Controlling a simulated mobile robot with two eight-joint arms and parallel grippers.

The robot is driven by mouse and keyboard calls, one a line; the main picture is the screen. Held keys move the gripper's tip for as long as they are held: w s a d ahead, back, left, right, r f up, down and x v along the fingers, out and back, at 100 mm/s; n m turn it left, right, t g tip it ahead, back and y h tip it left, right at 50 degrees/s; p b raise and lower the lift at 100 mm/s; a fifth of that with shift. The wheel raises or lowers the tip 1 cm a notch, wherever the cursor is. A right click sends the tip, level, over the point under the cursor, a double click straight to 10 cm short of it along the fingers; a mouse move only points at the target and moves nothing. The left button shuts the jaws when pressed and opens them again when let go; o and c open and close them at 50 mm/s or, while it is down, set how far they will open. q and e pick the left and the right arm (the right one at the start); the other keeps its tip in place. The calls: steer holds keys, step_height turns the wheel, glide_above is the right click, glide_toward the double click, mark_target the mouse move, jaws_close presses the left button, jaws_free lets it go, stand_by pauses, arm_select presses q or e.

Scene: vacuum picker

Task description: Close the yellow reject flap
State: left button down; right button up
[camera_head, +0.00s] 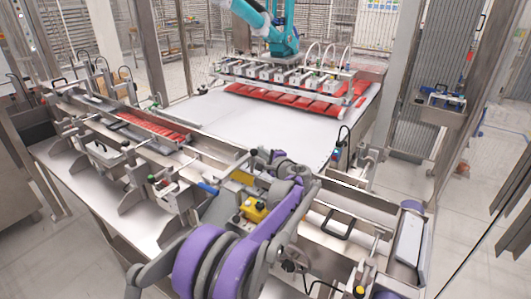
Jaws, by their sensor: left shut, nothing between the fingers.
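A flat yellow piece (242,177), which looks like the reject flap, shows on the conveyor frame just left of my left arm. It is small and partly covered by the arm, so I cannot tell its angle. My left gripper (264,157) is just above and right of it, at the far end of the purple and grey arm. The gripper is shut and empty. I cannot tell if it touches the flap. My right gripper is not in view.
A yellow box (254,209) with a dark knob sits close to my left arm. A blue handle (208,188) is to its left. Red packs (285,102) lie on the white table (225,118) under a teal robot's suction bar (285,72). The white table's middle is clear.

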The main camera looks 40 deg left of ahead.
arm_select(q)
steer(key=shift+s+r, duration=0.2)
steer(key=shift+s, duration=0.75)
steer(key=shift+d, duration=0.15)
steer(key=v, duration=1)
steer(key=shift+s+d+b, duration=0.15)
steer(key=shift+d+b, duration=0.2)
steer(key=shift+b, duration=0.1)
